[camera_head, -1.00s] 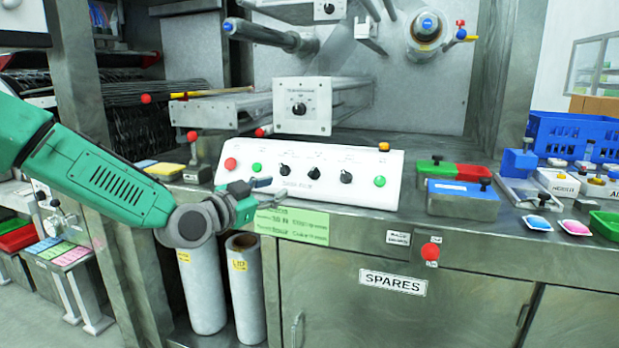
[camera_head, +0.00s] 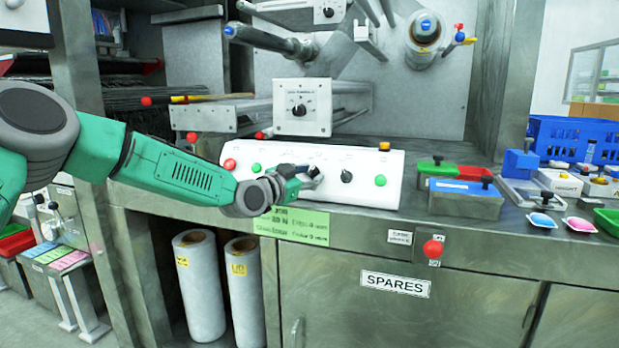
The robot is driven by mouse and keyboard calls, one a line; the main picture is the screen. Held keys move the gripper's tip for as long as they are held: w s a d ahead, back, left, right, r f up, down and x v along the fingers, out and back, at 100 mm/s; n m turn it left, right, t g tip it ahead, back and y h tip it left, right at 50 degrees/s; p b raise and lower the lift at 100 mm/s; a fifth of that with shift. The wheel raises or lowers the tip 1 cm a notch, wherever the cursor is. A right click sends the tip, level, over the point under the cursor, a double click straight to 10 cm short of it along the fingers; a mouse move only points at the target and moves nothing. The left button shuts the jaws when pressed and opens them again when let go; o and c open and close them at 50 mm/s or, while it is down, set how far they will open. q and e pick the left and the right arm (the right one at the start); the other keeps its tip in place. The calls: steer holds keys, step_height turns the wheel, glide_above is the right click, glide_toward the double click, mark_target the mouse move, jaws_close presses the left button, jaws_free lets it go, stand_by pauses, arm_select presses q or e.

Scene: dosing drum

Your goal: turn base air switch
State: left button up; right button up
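The white control panel (camera_head: 375,162) stands on the steel bench, with a row of black rotary knobs and red and green buttons. The right black knob (camera_head: 346,175) is in plain view. The middle knob (camera_head: 314,172) is partly hidden by my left gripper, and the left knob is covered. My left gripper (camera_head: 310,178) comes in from the left, with its fingertips at the middle knob. Whether they touch it or are closed on it is too small to tell. The panel's labels are too small to read. My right gripper is not in view.
A green button (camera_head: 380,181) and a red button (camera_head: 229,164) sit at the panel's ends. A red knob (camera_head: 433,248) sticks out of the bench front. A blue box (camera_head: 465,201) stands right of the panel. Another machine box with a knob (camera_head: 302,107) hangs above.

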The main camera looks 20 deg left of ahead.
arm_select(q)
steer(key=shift+s+r, duration=0.1)
jaws_close()
steer(key=shift+n, duration=0.3)
steer(key=n+y, duration=0.1)
steer(key=n+t+y+p, duration=0.1)
steer(key=n, duration=0.1)
steer(key=n+y+p, duration=0.1)
steer(key=n, duration=0.1)
steer(key=shift+d+r+t+y, duration=0.2)
steer(key=shift+d+t+y, duration=0.05)
steer(key=shift+t+y, duration=0.05)
steer(key=n+y+p, duration=0.1)
steer(key=n+y, duration=0.1)
steer(key=n, duration=0.1)
steer(key=n+y+p, duration=0.2)
steer(key=n, duration=0.1)
steer(key=shift+d+r+n+y, duration=0.1)
steer(key=shift+d+n+y, duration=0.05)
steer(key=shift+n+y, duration=0.15)
steer(key=shift+d+n+g+y+p, duration=0.1)
steer(key=shift+n+g+y+p, duration=0.5)
steer(key=shift+n+y+p, duration=1.3)
steer(key=shift+n+h+b, duration=0.3)
steer(key=shift+n+b, duration=0.15)
steer(key=shift+n, duration=0.15)
